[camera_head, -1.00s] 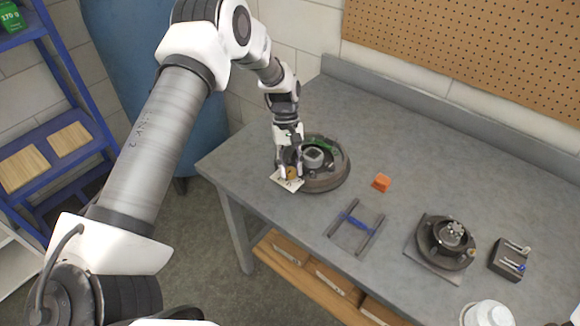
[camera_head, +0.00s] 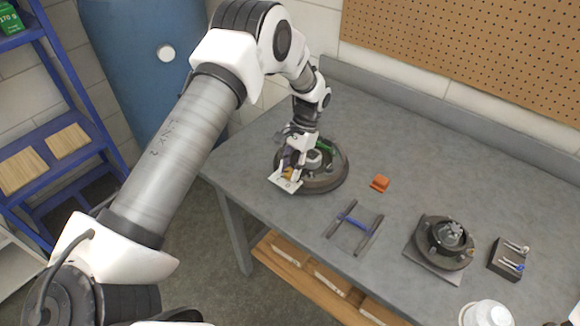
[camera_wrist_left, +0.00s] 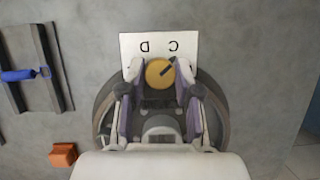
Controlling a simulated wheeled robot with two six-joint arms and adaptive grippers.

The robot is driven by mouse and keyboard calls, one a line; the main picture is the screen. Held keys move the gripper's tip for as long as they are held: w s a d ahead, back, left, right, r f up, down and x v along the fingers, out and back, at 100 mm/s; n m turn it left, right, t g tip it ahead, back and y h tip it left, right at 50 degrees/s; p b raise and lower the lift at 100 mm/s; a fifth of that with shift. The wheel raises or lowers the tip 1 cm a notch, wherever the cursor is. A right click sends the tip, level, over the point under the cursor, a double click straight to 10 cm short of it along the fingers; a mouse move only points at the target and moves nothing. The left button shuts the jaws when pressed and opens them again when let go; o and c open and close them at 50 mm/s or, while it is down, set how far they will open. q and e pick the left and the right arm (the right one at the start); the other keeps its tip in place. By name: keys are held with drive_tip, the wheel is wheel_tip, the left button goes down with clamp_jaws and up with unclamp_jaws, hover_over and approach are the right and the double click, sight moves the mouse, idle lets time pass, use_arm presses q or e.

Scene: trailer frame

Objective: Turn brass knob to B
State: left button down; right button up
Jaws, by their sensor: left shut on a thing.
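The brass knob (camera_wrist_left: 159,73) sits on a white lettered plate (camera_wrist_left: 130,45) at the near side of a round dark drum assembly (camera_head: 337,178). My left gripper (camera_wrist_left: 159,78) is shut on the knob, one finger on each side; it also shows in the head view (camera_head: 289,174). In the left wrist view the knob's dark pointer line slants up and right, toward the letter C. The letters C and D show upside down there. Any other letters are hidden behind the fingers.
An orange block (camera_head: 380,183) and a blue-handled frame tool (camera_head: 353,226) lie right of the drum on the grey bench (camera_head: 400,130). A second hub (camera_head: 446,240) and a dark holder with small tools (camera_head: 511,259) stand further right. The bench top between them is clear.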

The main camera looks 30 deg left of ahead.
use_arm(q)
drive_tip(key=m+y, duration=0.1)
drive_tip(key=m, duration=0.3)
drive_tip(key=shift+s+d+m+y+p, duration=0.1)
drive_tip(key=shift+m+y+p, duration=0.2)
drive_tip(key=shift+y, duration=0.1)
drive_tip(key=shift+m+t+y+p, duration=0.3)
drive_tip(key=shift+m+t+y, duration=0.25)
drive_tip(key=shift+m, duration=1.15)
drive_tip(key=shift+f+t, duration=0.1)
drive_tip(key=shift+t, duration=0.15)
drive_tip(key=c, duration=0.8)
unclamp_jaws()
drive_tip(key=v, duration=1.2)
